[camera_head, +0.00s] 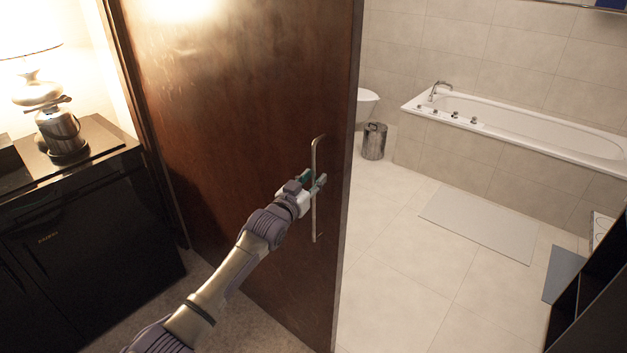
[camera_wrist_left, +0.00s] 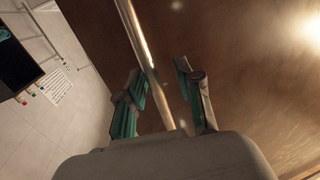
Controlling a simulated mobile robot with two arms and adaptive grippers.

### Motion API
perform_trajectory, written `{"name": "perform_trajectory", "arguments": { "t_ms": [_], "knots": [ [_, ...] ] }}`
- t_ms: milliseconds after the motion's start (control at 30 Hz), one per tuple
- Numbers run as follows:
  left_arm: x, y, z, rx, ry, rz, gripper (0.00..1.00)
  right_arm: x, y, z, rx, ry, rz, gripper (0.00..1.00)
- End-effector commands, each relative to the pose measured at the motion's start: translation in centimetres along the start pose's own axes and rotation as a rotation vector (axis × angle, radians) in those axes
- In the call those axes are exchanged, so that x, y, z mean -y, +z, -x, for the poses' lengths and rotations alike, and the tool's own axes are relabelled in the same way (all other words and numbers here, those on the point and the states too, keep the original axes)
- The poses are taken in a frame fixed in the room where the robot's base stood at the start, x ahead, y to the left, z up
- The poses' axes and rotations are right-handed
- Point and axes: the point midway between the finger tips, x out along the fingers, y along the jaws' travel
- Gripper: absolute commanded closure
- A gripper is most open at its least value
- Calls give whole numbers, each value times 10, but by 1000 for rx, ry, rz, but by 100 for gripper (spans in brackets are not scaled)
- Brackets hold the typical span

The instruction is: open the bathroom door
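The brown wooden bathroom door (camera_head: 235,110) stands partly open, with the bathroom showing past its right edge. It also fills much of the left wrist view (camera_wrist_left: 240,70). A vertical metal bar handle (camera_head: 315,215) is near its free edge. My left gripper (camera_head: 314,181) is at the middle of the handle. In the left wrist view the handle (camera_wrist_left: 137,38) runs between the two green-padded fingers (camera_wrist_left: 160,95), which are apart, with a visible gap on the right finger's side. My right gripper is not in view.
Past the door are a bathtub (camera_head: 520,125), a bin (camera_head: 374,141) and a grey mat (camera_head: 480,222). A dark shelf (camera_head: 590,300) is at the lower right. The tiled floor between is clear.

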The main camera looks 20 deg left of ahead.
Motion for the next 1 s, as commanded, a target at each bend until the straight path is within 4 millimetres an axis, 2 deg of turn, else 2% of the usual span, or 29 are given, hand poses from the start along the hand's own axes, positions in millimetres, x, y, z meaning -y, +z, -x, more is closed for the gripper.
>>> {"name": "perform_trajectory", "arguments": {
  "t_ms": [233, 367, 467, 800, 1000],
  "knots": [
    [-1, -1, 0, -2, 1, 0, 63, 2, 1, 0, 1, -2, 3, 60],
    [-1, 0, 9, -2, 2, 1, 63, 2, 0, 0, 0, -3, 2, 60],
    [0, 1, 24, -1, 2, 1, 63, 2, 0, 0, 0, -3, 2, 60],
    [0, 1, 95, 0, 1, -2, 63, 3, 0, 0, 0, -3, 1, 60],
    [1, 1, 116, 0, 0, 1, 63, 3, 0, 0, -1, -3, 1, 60]
  ]
}}
